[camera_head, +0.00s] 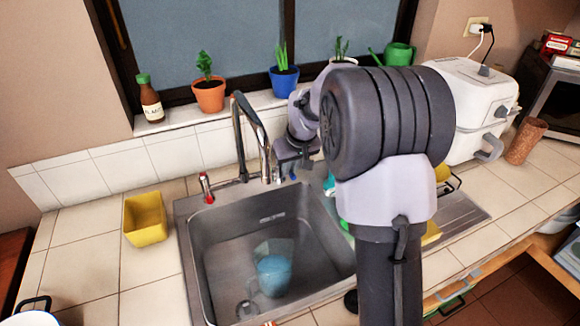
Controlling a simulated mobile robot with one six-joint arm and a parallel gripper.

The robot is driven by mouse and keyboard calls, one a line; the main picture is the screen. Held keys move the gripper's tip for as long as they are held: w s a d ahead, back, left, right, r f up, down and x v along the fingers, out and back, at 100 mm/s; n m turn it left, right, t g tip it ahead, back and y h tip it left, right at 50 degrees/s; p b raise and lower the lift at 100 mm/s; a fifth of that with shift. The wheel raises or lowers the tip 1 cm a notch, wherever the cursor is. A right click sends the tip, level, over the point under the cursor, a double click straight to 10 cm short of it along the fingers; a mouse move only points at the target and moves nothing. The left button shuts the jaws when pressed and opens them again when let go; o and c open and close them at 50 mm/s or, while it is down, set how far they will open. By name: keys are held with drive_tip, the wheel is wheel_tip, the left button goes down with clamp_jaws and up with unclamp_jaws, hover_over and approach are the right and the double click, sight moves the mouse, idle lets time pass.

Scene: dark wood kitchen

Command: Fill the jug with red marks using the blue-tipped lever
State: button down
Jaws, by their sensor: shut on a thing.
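A see-through jug with a bluish lower part (273,272) stands in the steel sink (219,233), towards its front. I cannot make out red marks on it. The chrome tap (248,112) arches over the back of the sink, its spout behind and above the jug. The red-tipped lever (206,187) is left of the tap. I cannot tell whether water is running.
A yellow container (145,219) stands on the tiled counter left of the sink. Potted plants (208,94) and a brown bottle (150,103) line the sill. A white appliance (478,105) and a brown cup (525,140) stand at right. My arm covers the sink's right side.

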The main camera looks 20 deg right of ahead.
drive_tip(key=d+n, duration=0.1)
drive_tip(key=d+n+y+p, duration=0.1)
drive_tip(key=d+n, duration=0.1)
drive_tip(key=n, duration=0.1)
drive_tip(key=shift+w+y+p, duration=0.3)
drive_tip(key=shift+y, duration=0.1)
drive_tip(key=c, duration=1.4)
unclamp_jaws()
drive_tip(key=shift+c, duration=0.2)
drive_tip(key=p+v, duration=0.5)
drive_tip(key=v, duration=1.2)
drive_tip(key=shift+r, duration=0.25)
drive_tip(key=shift+a, duration=0.1)
